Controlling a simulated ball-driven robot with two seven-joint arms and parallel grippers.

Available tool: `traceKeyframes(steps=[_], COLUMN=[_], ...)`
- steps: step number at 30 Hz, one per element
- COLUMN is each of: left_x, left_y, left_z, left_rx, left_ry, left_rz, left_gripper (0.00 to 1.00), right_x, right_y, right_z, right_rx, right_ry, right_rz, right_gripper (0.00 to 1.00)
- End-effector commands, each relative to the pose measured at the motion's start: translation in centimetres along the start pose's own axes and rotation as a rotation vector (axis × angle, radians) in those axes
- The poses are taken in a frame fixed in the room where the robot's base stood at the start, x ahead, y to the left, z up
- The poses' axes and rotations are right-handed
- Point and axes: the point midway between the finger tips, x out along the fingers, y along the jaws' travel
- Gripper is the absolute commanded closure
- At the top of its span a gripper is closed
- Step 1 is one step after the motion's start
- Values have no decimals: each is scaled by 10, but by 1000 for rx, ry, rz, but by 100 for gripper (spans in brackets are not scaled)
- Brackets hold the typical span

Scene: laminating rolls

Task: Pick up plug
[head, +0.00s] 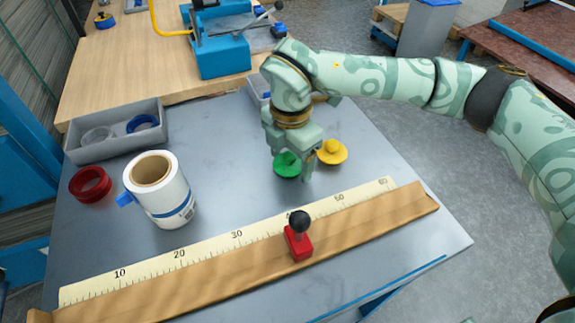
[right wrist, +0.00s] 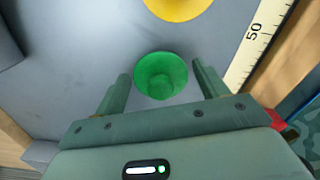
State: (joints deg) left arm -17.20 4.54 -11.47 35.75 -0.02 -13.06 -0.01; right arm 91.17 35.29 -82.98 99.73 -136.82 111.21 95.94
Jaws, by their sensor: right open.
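A green plug (head: 287,164), round with a raised middle, sits on the grey table (head: 225,130). A similar yellow plug (head: 332,152) lies just right of it. My right gripper (head: 292,172) is low over the green plug and partly hides it. In the right wrist view my two fingers (right wrist: 161,72) are open, with the green plug (right wrist: 160,75) between them and a gap on each side. The yellow plug (right wrist: 178,8) is cut off by the top edge there. I cannot tell how far the fingertips are above the table. My left gripper is not in view.
A white roll (head: 162,190) with a hollow core stands left, beside red rings (head: 90,184). A grey tray (head: 100,143) holds clear and blue rings. A ruler (head: 210,245) and wooden bar with a red, black-knobbed block (head: 298,238) cross the front. The table between is clear.

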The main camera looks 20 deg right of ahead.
Motion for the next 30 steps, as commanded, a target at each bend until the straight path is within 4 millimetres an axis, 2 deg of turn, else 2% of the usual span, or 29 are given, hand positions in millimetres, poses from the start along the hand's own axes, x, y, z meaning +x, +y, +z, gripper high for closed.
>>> traceKeyframes(steps=[1,7,11,22,26,30], left_x=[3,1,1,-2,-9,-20], left_y=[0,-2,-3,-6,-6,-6], left_z=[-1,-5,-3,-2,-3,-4], left_rx=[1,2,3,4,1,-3], left_ry=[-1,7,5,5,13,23], left_rz=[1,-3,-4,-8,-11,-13], left_gripper=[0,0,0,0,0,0], right_x=[6,3,3,-2,-20,-51], right_y=[0,0,0,0,0,0], right_z=[0,0,0,0,0,0], right_rx=[0,0,0,0,1,0], right_ry=[1,0,0,-1,-2,-3], right_rz=[-1,2,2,3,6,10], right_gripper=[27,27,64,64,64,64])
